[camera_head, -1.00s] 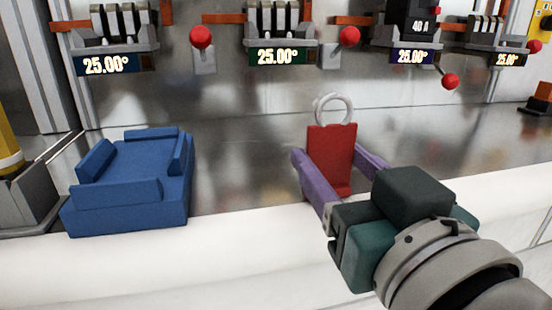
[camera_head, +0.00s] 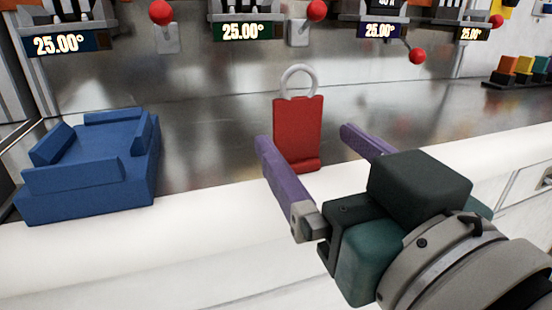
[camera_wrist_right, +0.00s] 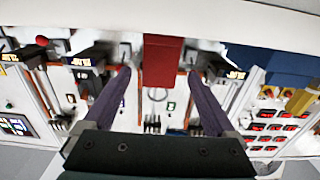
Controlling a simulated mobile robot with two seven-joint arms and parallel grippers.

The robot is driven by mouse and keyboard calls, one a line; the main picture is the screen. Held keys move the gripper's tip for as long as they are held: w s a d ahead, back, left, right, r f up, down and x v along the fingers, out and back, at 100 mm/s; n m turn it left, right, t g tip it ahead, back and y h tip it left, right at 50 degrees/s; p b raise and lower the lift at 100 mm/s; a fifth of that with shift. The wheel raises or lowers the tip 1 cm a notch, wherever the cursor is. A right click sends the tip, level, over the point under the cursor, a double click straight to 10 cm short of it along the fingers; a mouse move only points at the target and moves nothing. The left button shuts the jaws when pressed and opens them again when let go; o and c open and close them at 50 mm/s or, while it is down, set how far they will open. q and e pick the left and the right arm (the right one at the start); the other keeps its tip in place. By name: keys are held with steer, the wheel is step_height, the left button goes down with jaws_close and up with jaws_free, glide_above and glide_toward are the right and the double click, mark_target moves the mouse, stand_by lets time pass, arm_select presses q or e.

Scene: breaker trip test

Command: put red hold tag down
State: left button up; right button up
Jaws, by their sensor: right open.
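The red hold tag (camera_head: 298,132) stands upright on the metal counter close to its front white edge, with its pale ring on top. It also shows at the top middle of the right wrist view (camera_wrist_right: 162,62). My right gripper (camera_head: 304,134) is open, its two purple fingers spread wide. The tag is beyond the fingertips in the head view, with a gap to either side of it, and nothing is held. In the right wrist view the open fingers (camera_wrist_right: 159,73) point toward the tag. My left gripper is not in view.
A blue open-topped holder (camera_head: 95,165) sits on the counter at the left. Breakers with red-knobbed levers and a 25.00° display (camera_head: 242,31) line the back panel. A row of coloured blocks (camera_head: 524,68) stands at the far right. The counter between holder and tag is clear.

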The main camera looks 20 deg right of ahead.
steer(key=s+b, duration=0.3)
steer(key=s, duration=0.4)
steer(key=s+d+f+m+g+h, duration=0.2)
steer(key=d+f+m+g+h, duration=0.15)
steer(key=d+f+g, duration=0.45)
steer(key=s+a+f+n+g+y, duration=0.1)
steer(key=s+f+n+g+y, duration=0.2)
steer(key=s+f+n+g, duration=0.2)
steer(key=s+f+g, duration=0.1)
steer(key=s+f, duration=0.2)
steer(key=f, duration=0.3)
steer(key=shift+f, duration=0.35)
steer(key=shift+a+r, duration=0.1)
